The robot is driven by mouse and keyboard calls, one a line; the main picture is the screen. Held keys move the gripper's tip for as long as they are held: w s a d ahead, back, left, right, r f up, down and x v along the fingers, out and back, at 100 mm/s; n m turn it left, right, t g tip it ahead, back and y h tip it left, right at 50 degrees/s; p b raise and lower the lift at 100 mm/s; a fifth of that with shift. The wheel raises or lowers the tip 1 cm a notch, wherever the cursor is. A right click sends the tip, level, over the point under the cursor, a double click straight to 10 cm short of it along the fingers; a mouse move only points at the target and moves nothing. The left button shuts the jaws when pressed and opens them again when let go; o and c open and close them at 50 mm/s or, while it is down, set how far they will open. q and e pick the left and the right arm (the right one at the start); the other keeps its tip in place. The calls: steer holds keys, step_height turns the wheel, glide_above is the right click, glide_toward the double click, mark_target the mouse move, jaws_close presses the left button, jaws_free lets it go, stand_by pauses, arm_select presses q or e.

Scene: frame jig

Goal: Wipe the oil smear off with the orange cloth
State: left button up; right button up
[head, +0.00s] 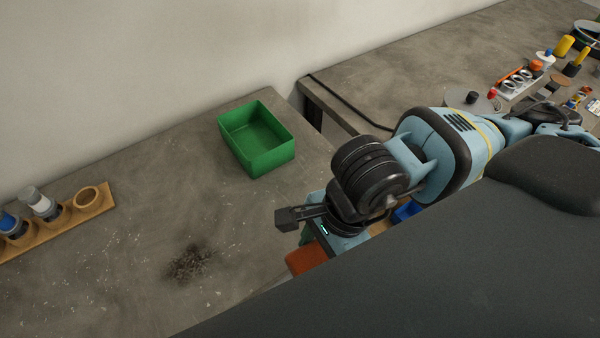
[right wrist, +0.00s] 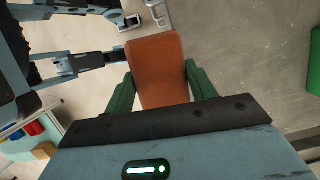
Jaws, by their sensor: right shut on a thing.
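The oil smear (head: 188,263) is a dark, speckled patch on the grey worktop at the lower middle left of the head view. My right gripper (head: 304,240) is to the right of the smear and apart from it. It is shut on the orange cloth (head: 306,259), which hangs out below it and is partly hidden by my own body. In the right wrist view the cloth (right wrist: 158,70) sits between the two green fingers of my right gripper (right wrist: 160,85) as a flat, rounded pad. My left gripper is not seen in the head view.
An open green bin (head: 282,160) stands on the worktop beyond the smear. A wooden rack (head: 65,222) with bottles is at the left. A second bench (head: 390,75) at the back right holds a black cable and several small items. The worktop around the smear is clear.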

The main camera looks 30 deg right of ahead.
steer(key=shift+w+d+f+n, duration=0.1)
steer(key=shift+w+d+n, duration=0.15)
steer(key=shift+w+n, duration=0.25)
steer(key=w+d+n, duration=0.1)
steer(key=n, duration=0.1)
steer(key=w+d+n+g, duration=0.1)
steer(key=n, duration=0.1)
steer(key=w+d+n, duration=0.1)
steer(key=w+n, duration=0.1)
steer(key=shift+w+g+h, duration=0.1)
steer(key=shift+g+h, duration=0.2)
steer(key=shift+g, duration=0.1)
steer(key=w+d+r+n+g+h, duration=0.1)
steer(key=w+d+r+n+h, duration=0.1)
steer(key=n, duration=0.8)
steer(key=w+d+r, duration=0.1)
steer(key=w+d, duration=0.1)
steer(key=w, duration=0.1)
steer(key=shift+n+h, duration=0.3)
steer(key=shift+h, duration=0.1)
